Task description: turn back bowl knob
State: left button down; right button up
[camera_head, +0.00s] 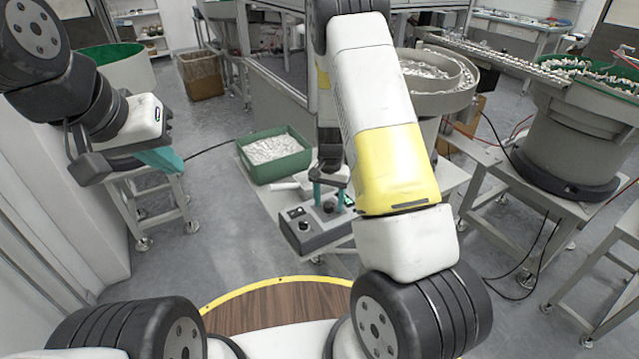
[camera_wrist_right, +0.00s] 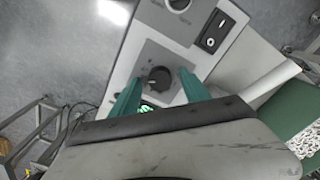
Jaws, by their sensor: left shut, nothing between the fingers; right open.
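A grey control box (camera_head: 315,236) stands on the table's front part. In the right wrist view it carries a black knob (camera_wrist_right: 159,79) on a grey plate, a second knob (camera_wrist_right: 178,4) at the top edge, and a black rocker switch (camera_wrist_right: 215,31). My right gripper (camera_head: 329,192) is over the box, pointing down. In its wrist view the open teal fingers (camera_wrist_right: 158,94) stand on either side of the black knob; I cannot tell whether they touch it. A lit green display (camera_wrist_right: 147,108) is partly hidden below the knob. My left gripper (camera_head: 165,160) is shut and empty at the far left.
A green bin (camera_head: 274,168) of small pale parts stands behind the box. A bowl feeder (camera_head: 437,97) is behind my right arm, and another (camera_head: 575,125) stands at the right. A small table (camera_head: 150,190) is below my left gripper. Floor between the tables is clear.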

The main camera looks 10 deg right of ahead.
jog(key=shift+r, duration=3.9)
jog(key=shift+r, duration=0.3)
notch_tip(320, 180, up, 8)
jog(key=t+y, duration=0.1)
send_over(329, 205)
jog(key=s+a, duration=0.1)
jog(key=s, duration=0.1)
jog(key=s+r+n+t+y, duration=0.1)
jog(key=s+r+n+t, duration=0.15)
jog(key=s+r, duration=0.6)
jog(key=s+a+r+n+t, duration=0.1)
jog(key=s+r+n, duration=0.3)
jog(key=s+r, duration=0.6)
jog(key=s+t, duration=0.1)
jog(key=s, duration=0.3)
jog(key=shift+r+t, duration=0.3)
jog(key=shift+t, duration=0.05)
